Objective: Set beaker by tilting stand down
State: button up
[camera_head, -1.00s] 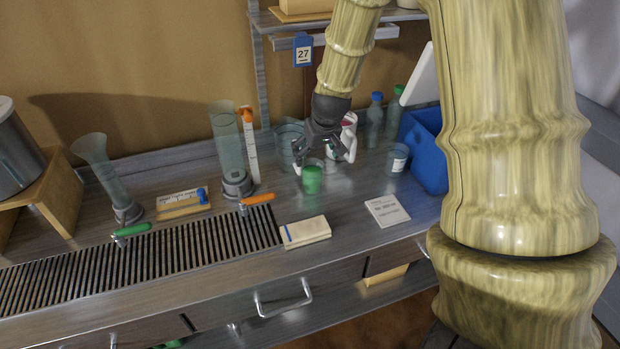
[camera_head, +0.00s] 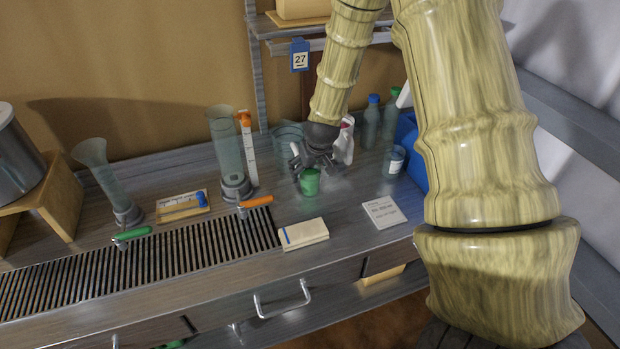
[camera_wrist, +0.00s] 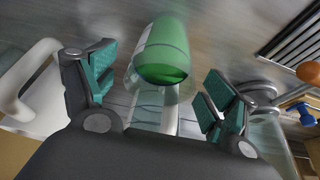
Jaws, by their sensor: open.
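A small clear beaker with green contents (camera_head: 310,183) stands upright on the bench. My gripper (camera_head: 308,168) is open just above and behind it. In the wrist view the green beaker (camera_wrist: 162,55) lies between and ahead of my two green-padded fingers (camera_wrist: 158,92), with gaps on both sides. A tall clear cylinder (camera_head: 226,140) stands in a round grey base (camera_head: 236,187), near an orange handle (camera_head: 256,201). A flared clear cylinder (camera_head: 97,172) leans left in another grey base (camera_head: 128,214), near a green handle (camera_head: 133,233). I cannot tell which is the tilting stand.
A slotted grate (camera_head: 150,262) runs along the bench front. A pale box (camera_head: 303,234) and a white card (camera_head: 384,212) lie in front of the beaker. A labelled jar (camera_head: 394,162), bottles (camera_head: 371,122), a white jug (camera_head: 344,145) and a blue bin (camera_head: 409,150) stand right or behind.

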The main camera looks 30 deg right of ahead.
jog(key=shift+w+f, duration=0.2)
jog(key=shift+f, duration=0.3)
jog(key=c, duration=1.4)
jog(key=shift+o, duration=0.2)
jog(key=shift+r, duration=0.3)
